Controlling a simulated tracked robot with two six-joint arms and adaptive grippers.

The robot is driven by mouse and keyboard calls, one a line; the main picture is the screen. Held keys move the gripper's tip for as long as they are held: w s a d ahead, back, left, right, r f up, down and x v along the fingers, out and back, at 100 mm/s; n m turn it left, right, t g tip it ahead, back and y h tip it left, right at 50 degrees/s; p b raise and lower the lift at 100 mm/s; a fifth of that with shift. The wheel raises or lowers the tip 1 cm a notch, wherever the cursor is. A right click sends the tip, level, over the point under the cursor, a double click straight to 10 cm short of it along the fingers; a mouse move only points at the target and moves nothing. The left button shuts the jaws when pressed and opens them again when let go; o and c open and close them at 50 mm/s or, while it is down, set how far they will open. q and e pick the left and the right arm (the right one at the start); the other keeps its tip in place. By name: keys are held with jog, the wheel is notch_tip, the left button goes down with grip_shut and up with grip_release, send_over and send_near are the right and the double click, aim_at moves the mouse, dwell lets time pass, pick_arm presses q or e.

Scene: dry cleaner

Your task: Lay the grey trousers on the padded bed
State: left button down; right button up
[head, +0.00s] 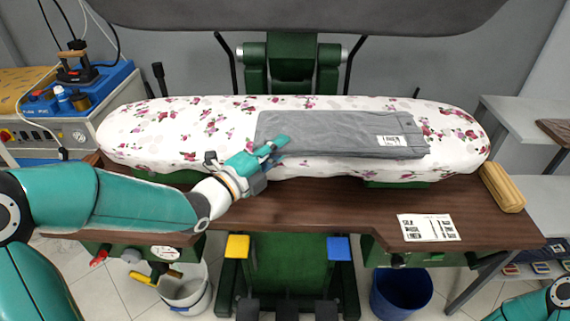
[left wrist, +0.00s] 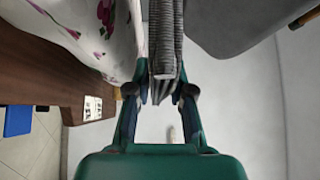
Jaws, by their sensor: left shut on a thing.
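The grey trousers (head: 335,133), folded flat with a white label near the right end, lie on the padded bed (head: 180,125), which has a white cover with pink flowers. My left gripper (head: 272,149) is at the trousers' left end, at the front side of the bed. In the left wrist view, the left gripper (left wrist: 160,92) is shut on the edge of the grey trousers (left wrist: 166,40), with the flowered bed cover (left wrist: 85,30) to the left. My right gripper is out of view; only part of the right arm shows at the lower right corner.
A brown wooden board (head: 320,205) runs in front of the bed, with a printed card (head: 429,228) and a tan roll (head: 502,187) on its right. A blue steam unit with an iron (head: 78,68) stands at the left. A dark upper press plate (head: 300,15) hangs above.

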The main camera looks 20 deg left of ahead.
pick_arm(q)
notch_tip(320, 180, down, 4)
jog(key=shift+r, duration=0.1)
jog(key=c, duration=1)
grip_release()
jog(key=shift+f, duration=0.2)
